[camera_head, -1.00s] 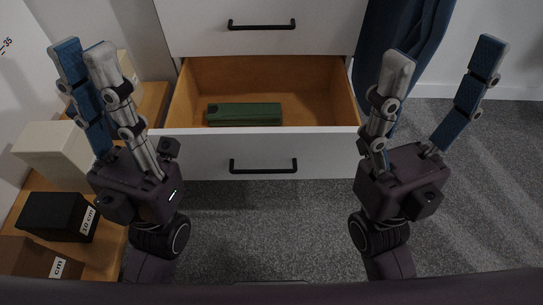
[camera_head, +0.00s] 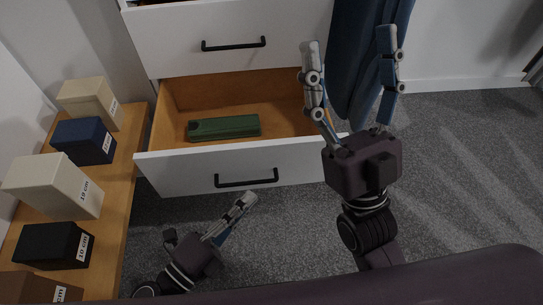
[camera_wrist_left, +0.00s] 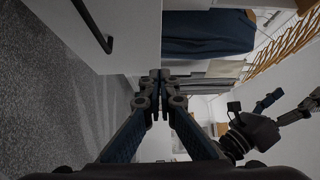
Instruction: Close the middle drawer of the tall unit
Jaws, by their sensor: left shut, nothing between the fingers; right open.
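The middle drawer (camera_head: 170,173) of the tall unit stands open in the head view, with a white front, a black bar handle (camera_head: 246,179) and a wooden inside. A green box (camera_head: 224,127) lies in it. Above it is another white drawer front (camera_head: 225,32) with a black handle. My left gripper (camera_head: 247,199) is shut and empty, low in front of the drawer front, just below its handle; I cannot tell if it touches. It also shows shut in the left wrist view (camera_wrist_left: 160,76). My right gripper (camera_head: 350,55) is open and empty, right of the drawer.
A wooden bench (camera_head: 117,206) at the left carries several boxes with size labels. A blue cloth (camera_head: 358,60) hangs to the right of the unit. Grey carpet (camera_head: 460,170) is clear at the right.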

